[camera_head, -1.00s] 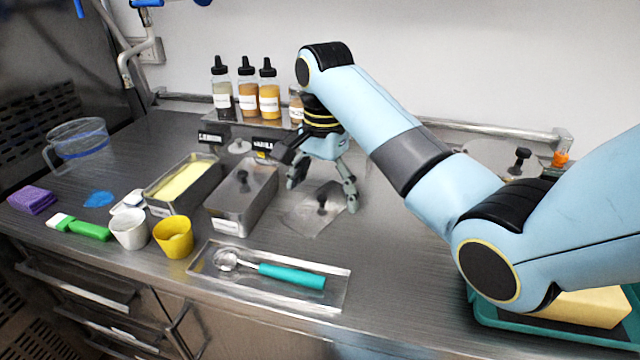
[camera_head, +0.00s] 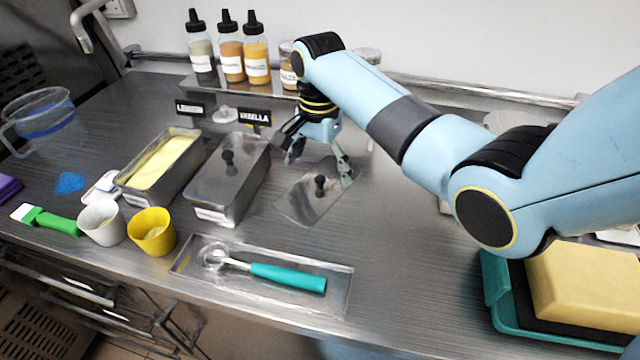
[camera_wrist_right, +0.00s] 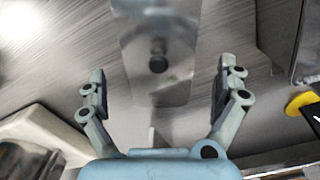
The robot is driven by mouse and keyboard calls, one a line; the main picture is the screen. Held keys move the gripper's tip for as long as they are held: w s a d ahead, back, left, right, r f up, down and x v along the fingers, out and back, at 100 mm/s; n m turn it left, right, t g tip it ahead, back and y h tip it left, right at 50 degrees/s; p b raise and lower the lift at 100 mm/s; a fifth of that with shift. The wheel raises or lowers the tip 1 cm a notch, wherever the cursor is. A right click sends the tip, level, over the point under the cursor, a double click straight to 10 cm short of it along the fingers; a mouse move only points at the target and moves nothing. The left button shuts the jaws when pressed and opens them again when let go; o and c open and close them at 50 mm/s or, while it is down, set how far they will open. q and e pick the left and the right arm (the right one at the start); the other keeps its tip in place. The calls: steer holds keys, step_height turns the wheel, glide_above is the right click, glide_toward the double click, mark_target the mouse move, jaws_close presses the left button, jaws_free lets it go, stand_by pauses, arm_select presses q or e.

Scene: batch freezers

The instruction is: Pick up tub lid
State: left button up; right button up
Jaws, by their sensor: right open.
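The tub lid (camera_head: 301,205) is a flat metal plate with a black knob (camera_head: 320,184), lying on the steel counter right of the metal tubs. My right gripper (camera_head: 318,170) is open and empty, pointing down, just above and behind the knob in the head view. In the right wrist view the lid (camera_wrist_right: 155,22) and its knob (camera_wrist_right: 158,56) lie ahead, between the lines of the spread fingers (camera_wrist_right: 162,85). The fingers do not appear to touch the knob. My left gripper is not in view.
A lidded tub (camera_head: 218,212) and an open tub of yellow ice cream (camera_head: 190,180) stand left of the lid. A scoop (camera_head: 285,277) lies on a tray (camera_head: 335,300) in front. Bottles (camera_head: 257,58) stand behind. The counter right of the lid is clear up to a teal tray (camera_head: 500,315).

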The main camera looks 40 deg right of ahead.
mark_target(321, 178)
step_height(321, 178, down, 4)
steer(key=shift+d+r, duration=0.1)
steer(key=shift+r, duration=0.15)
steer(key=shift+s, duration=0.2)
jaws_close()
stand_by(0.4)
